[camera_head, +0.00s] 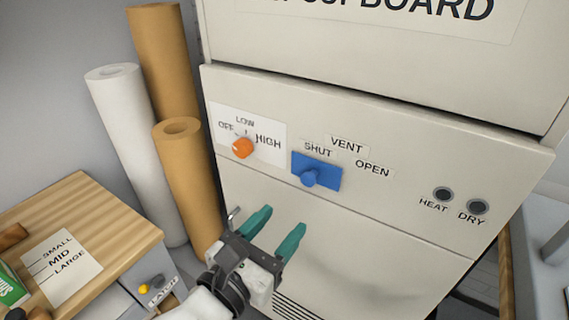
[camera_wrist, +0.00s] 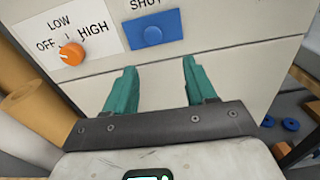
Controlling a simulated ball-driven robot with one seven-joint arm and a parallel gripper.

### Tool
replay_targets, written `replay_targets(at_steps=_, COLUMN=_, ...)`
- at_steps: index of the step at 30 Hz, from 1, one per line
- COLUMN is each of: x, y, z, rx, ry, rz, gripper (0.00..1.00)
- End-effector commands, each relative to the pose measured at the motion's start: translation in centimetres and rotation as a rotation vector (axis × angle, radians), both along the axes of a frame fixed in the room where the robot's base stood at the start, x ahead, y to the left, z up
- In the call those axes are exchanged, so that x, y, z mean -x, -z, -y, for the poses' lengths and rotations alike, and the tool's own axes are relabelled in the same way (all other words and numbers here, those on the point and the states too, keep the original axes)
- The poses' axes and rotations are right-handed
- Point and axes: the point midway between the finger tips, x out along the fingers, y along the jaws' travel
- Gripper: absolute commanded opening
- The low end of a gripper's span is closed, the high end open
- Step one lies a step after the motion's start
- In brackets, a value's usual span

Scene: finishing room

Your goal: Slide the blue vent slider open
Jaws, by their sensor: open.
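The blue vent slider (camera_head: 325,172) is a flat blue plate with a round knob (camera_head: 309,178) on the cupboard's front panel. It sits under the SHUT label (camera_head: 318,149), left of the OPEN label (camera_head: 373,168). It also shows at the top of the wrist view (camera_wrist: 153,30), beyond and between my fingertips. My gripper (camera_head: 279,222) has teal fingers spread open and is empty. It is below the slider in the picture and apart from it. In the wrist view my gripper (camera_wrist: 157,64) points toward the panel.
An orange dial (camera_head: 243,148) marked OFF, LOW and HIGH is left of the slider. HEAT and DRY indicators (camera_head: 460,200) are to the right. Paper rolls (camera_head: 135,150) stand left of the cupboard. A wooden-topped bench (camera_head: 105,215) is at lower left. Blue discs (camera_wrist: 291,124) lie at right in the wrist view.

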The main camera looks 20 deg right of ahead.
Motion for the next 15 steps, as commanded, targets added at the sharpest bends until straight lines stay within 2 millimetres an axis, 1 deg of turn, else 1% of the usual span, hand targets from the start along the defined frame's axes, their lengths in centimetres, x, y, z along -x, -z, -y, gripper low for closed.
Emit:
replay_targets(at_steps=1, x=0.0, y=-0.6, z=-0.6, rx=0.027, ry=-0.003, rz=-0.004, gripper=0.56)
replay_targets(at_steps=2, x=0.0, y=-0.8, z=-0.7, rx=0.04, ry=-0.003, rz=-0.008, gripper=0.56)
replay_targets(at_steps=5, x=-0.3, y=-1.1, z=-0.5, rx=0.056, ry=-0.002, rz=-0.012, gripper=0.56)
replay_targets(at_steps=8, x=-0.9, y=-1.1, z=0.6, rx=0.055, ry=0.001, rz=-0.012, gripper=0.56)
replay_targets(at_steps=15, x=-3.5, y=-1.1, z=4.2, rx=0.054, ry=0.002, rz=-0.013, gripper=0.56)
